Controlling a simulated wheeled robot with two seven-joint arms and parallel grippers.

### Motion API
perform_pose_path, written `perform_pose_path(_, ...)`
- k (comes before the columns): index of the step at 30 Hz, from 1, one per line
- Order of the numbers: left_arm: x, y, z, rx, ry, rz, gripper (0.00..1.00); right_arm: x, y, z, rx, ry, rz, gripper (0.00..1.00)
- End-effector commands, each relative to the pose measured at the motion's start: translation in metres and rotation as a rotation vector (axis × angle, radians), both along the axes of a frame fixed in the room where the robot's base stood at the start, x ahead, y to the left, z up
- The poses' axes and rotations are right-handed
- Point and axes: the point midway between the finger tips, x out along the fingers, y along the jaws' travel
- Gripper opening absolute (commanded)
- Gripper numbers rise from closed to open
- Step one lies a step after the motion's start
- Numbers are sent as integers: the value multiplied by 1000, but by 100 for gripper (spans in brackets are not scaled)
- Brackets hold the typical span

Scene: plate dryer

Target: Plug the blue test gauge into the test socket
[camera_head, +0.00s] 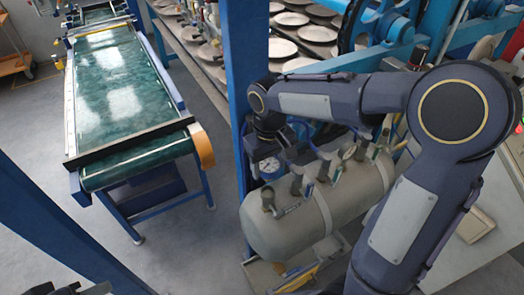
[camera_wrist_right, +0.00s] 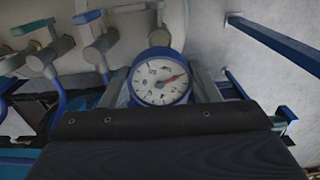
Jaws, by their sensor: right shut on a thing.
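The test socket cannot be told apart from the tank's fittings. Only a sliver of what seems to be my left gripper (camera_head: 85,290) shows at the bottom left edge.
Several grey valves (camera_head: 296,181) stand along the tank top, close to my right gripper. A blue post (camera_head: 240,100) rises left of it. A green conveyor (camera_head: 120,85) stands at the left. Shelves with round plates (camera_head: 290,45) are behind. Floor between conveyor and tank is clear.

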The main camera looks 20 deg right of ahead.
Motion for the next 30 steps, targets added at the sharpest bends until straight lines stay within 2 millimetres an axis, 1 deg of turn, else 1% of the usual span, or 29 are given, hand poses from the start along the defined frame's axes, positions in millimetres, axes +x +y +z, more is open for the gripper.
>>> perform_pose_path(5, 0, 0, -10, 0, 0, 0, 36, 0, 0, -11, 0, 0, 0, 29)
perform_pose_path(15, 0, 0, -39, 0, 1, 0, 36, 0, 0, -46, 0, 2, 0, 29)
perform_pose_path(18, 0, 0, -45, 0, 1, 0, 36, 0, 0, -54, 0, 1, 0, 29)
perform_pose_path(22, 0, 0, -48, 0, 1, 0, 36, 0, 0, -58, 0, 1, 0, 29)
perform_pose_path(30, 0, 0, -47, 0, 0, 0, 36, 0, 0, -57, 0, 0, 0, 29)
